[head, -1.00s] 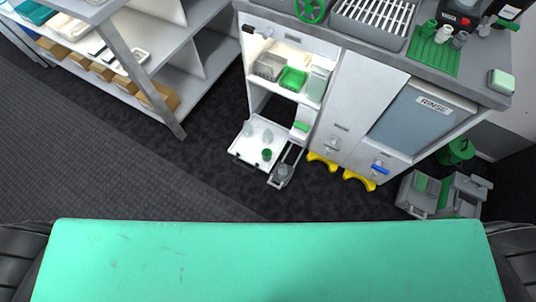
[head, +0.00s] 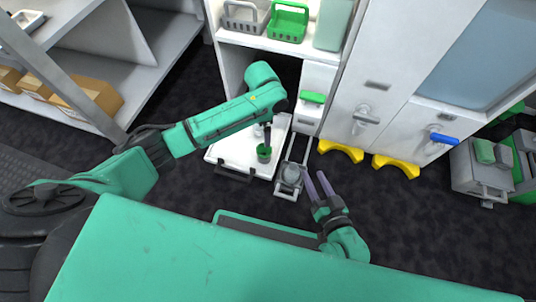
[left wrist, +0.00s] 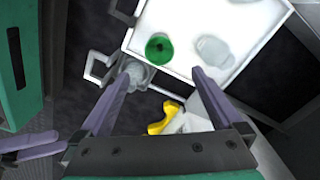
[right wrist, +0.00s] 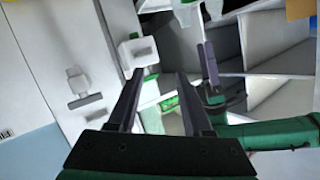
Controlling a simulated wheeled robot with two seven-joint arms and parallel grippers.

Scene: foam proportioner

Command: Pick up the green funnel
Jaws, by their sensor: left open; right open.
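The green funnel (head: 264,153) sits on the white pull-out tray (head: 232,152) low in the cabinet. It also shows as a round green shape in the left wrist view (left wrist: 159,47). My left gripper (head: 267,131) points down just above the funnel, open, with nothing between its fingers. In the left wrist view the funnel lies beyond and between the fingertips; I cannot tell whether they touch. My right gripper (head: 315,177) is open and empty in front of the tray, to the right of the funnel. My left arm hides part of the tray in the head view.
A clear vessel (left wrist: 214,50) stands beside the funnel on the tray. A grey fitting (head: 290,176) is at the tray's right. Yellow feet (head: 341,151) and a grey toolbox (head: 483,165) stand to the right. Shelving with boxes (head: 88,103) is at left.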

